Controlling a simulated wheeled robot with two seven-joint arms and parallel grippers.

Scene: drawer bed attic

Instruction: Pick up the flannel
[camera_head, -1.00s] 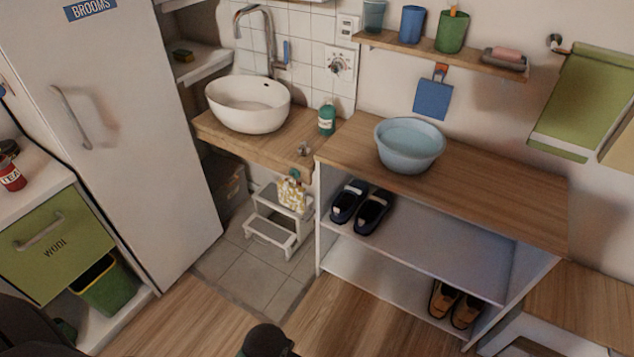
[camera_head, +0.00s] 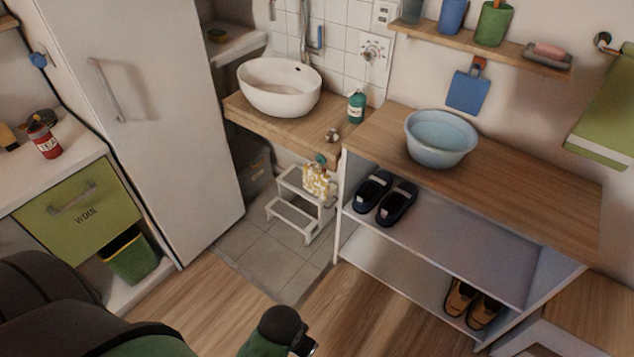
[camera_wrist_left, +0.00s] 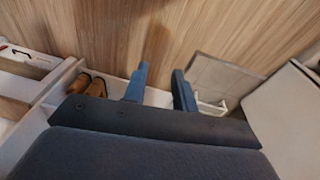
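A yellow-and-white patterned cloth (camera_head: 318,181), which looks like the flannel, hangs below the front edge of the washbasin counter, in front of the white step stool. A green towel (camera_head: 612,125) hangs on the wall at the far right. My left arm comes in at the bottom left of the head view, well short of the patterned cloth; its gripper is not clear there. In the left wrist view my left gripper (camera_wrist_left: 160,85) has its two fingers apart, with nothing between them but floor. The cloth cannot be made out there. My right gripper is in neither view.
A white step stool (camera_head: 291,218) stands under the counter (camera_head: 290,132) with the white basin (camera_head: 279,88). A shelf unit (camera_head: 545,195) with a blue bowl (camera_head: 441,138) and shoes stands to the right. A tall white cabinet (camera_head: 150,100) stands left. Wooden floor (camera_head: 215,300) is free in front.

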